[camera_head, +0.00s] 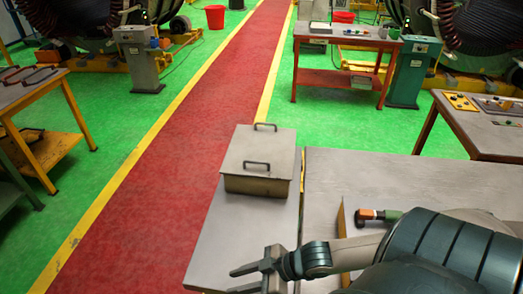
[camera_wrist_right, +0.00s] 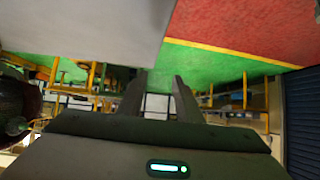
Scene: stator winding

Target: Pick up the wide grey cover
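The wide grey cover (camera_head: 257,150) lies flat on top of a box (camera_head: 256,185). It has two dark handles, a far one (camera_head: 265,127) and a near one (camera_head: 256,165). My right gripper (camera_head: 236,281) is in front of the box, near the lower edge of the head view, apart from the cover. In the right wrist view its two fingers (camera_wrist_right: 160,80) are spread with nothing between them. The cover cannot be made out in the right wrist view. My left gripper is not in view.
The box stands on a grey table (camera_head: 235,235). A second grey tabletop (camera_head: 385,180) adjoins on the right, with an orange-and-green tool (camera_head: 378,216) and an upright tan panel (camera_head: 341,225) near my arm. Workbenches stand farther off. The tabletop between gripper and box is clear.

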